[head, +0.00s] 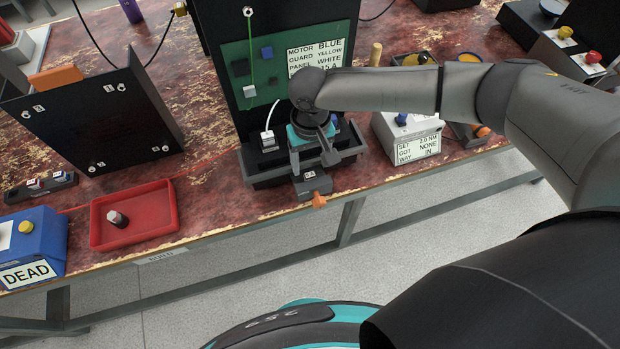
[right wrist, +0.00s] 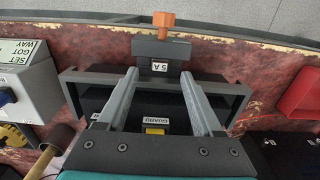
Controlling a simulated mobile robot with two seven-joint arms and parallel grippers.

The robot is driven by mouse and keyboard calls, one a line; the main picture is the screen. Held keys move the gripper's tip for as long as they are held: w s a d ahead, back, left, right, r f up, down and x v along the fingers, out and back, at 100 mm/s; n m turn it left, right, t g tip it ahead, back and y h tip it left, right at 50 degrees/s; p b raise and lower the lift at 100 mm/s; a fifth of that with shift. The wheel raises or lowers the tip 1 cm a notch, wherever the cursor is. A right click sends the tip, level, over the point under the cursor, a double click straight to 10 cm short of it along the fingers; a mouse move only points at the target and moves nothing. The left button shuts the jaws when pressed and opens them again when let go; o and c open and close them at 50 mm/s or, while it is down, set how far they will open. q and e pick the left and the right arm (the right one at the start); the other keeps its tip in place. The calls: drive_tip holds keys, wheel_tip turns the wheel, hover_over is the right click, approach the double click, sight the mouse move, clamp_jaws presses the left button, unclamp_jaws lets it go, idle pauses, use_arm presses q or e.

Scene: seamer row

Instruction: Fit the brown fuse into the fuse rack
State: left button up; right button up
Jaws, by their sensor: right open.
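A small dark reddish-brown cylinder with a pale band, perhaps the brown fuse (head: 117,218), lies in the red tray (head: 142,238) at the left. A low dark rack (head: 40,188) with small labelled pieces stands behind it; I cannot tell if it is the fuse rack. My right gripper (head: 312,160) points down over the dark fixture in the middle. It is open, and nothing shows between its fingers (right wrist: 159,78). Ahead of the fingertips is a grey block labelled 5 A (right wrist: 160,68), with an orange knob (right wrist: 163,20). My left gripper is out of view.
A tall green panel (head: 262,70) with a sign stands behind the fixture. A black tilted panel (head: 95,120) and a blue DEAD box (head: 35,240) are at the left. A grey meter box (head: 410,130) stands right. The table's front edge is close.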

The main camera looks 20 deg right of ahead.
sight(310, 174)
drive_tip(key=f+b, duration=0.1)
drive_tip(key=f, duration=0.1)
drive_tip(key=f+b, duration=0.1)
drive_tip(key=f, duration=0.2)
drive_tip(key=shift+w+f, duration=0.2)
drive_tip(key=shift+f, duration=0.15)
clamp_jaws()
idle(0.3)
